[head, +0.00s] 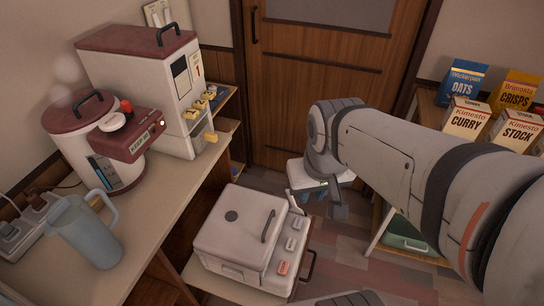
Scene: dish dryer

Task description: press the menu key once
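A white lidded box-shaped appliance (225,243), perhaps the dish dryer, stands low at the bottom centre with its lid down. Two pale keys (294,233) and one red key (282,268) line its right side. Their labels are too small to read, so I cannot tell which is the menu key. My gripper (325,203) is above and to the right of this appliance in the picture, apart from the keys. Its fingers are small and partly hidden by the wrist, so their opening cannot be made out.
A counter on the left holds a round cooker (85,140), a tall machine with yellow levers (145,95), a blue jug (90,235) and a power strip (22,235). Boxes (463,85) stand on a right shelf. A wooden door (310,65) is behind.

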